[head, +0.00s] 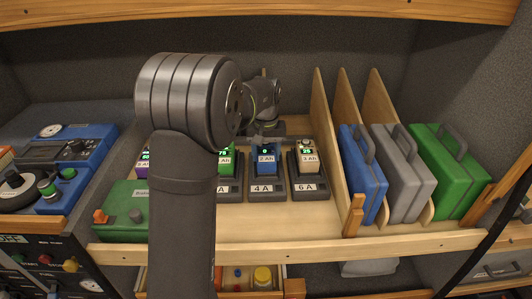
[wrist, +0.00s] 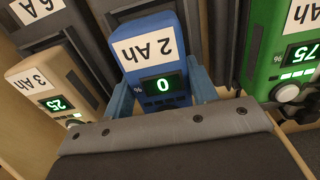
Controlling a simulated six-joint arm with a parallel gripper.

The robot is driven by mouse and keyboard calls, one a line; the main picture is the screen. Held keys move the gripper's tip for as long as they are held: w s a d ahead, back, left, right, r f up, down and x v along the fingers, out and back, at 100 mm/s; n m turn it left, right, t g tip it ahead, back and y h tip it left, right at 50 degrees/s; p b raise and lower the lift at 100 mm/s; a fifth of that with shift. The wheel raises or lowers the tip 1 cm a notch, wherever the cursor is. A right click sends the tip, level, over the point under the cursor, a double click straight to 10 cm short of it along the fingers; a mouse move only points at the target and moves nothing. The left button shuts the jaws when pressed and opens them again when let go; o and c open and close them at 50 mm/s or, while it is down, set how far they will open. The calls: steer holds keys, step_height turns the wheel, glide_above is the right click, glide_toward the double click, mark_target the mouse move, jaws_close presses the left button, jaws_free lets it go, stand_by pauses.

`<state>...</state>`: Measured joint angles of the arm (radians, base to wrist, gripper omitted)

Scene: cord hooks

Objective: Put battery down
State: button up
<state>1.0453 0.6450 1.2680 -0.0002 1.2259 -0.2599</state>
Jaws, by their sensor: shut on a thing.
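The blue 2 Ah battery (head: 266,161) reads 0 on its display and stands at the charger labelled 4 A (head: 267,188). In the wrist view the blue battery (wrist: 148,48) is upside down in the picture, between the two blue fingers of my gripper (wrist: 163,92). The fingers are shut on its sides. In the head view my gripper (head: 266,142) is over the battery's far end, partly hidden by my arm. I cannot tell whether the battery is fully seated or slightly raised.
A tan 3 Ah battery (head: 308,156) reading 25 is in the 6 A charger (head: 308,187) to the right. A green battery (head: 226,160) reading 75 is in the charger to the left. Wooden dividers and blue, grey and green cases (head: 440,170) stand further right.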

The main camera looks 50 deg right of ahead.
mark_target(266, 151)
steer(key=o, duration=1.3)
steer(key=shift+f, duration=0.15)
step_height(266, 151, up, 12)
steer(key=shift+r, duration=0.2)
steer(key=shift+f, duration=0.1)
steer(key=shift+f, duration=4.1)
steer(key=shift+f, duration=0.1)
